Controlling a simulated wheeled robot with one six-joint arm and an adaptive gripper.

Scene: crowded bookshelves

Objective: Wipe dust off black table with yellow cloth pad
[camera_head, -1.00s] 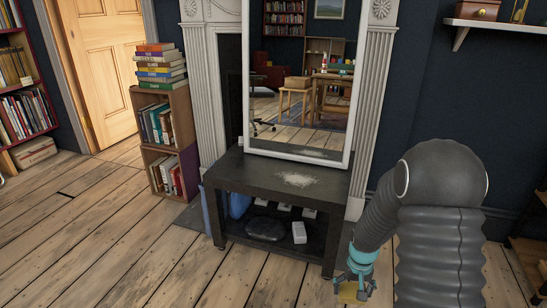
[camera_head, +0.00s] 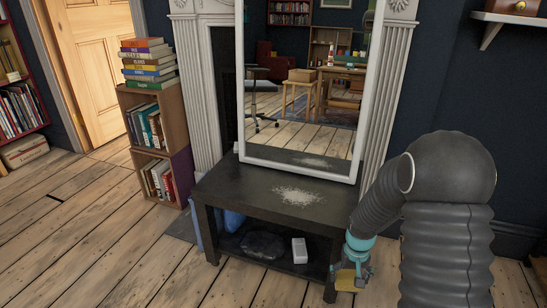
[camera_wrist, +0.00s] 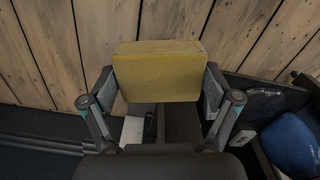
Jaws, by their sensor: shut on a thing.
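The black table (camera_head: 240,198) stands against the mirror, with a pale patch of dust (camera_head: 298,196) on its top right of the middle. My gripper (camera_head: 351,278) hangs in front of the table's right front corner, below the level of its top. It is shut on the yellow cloth pad (camera_head: 344,280). In the wrist view the yellow pad (camera_wrist: 158,72) sits between both fingers of my gripper (camera_wrist: 160,92), with wooden floor beyond it. The pad is apart from the dust.
A tall white-framed mirror (camera_head: 355,120) stands on the back of the table. The lower shelf holds a white box (camera_head: 299,250), a dark flat object (camera_head: 264,245) and a blue item (camera_head: 234,221). Stacked books (camera_head: 149,64) top a wooden bookcase (camera_head: 167,100) at left. The front floor is clear.

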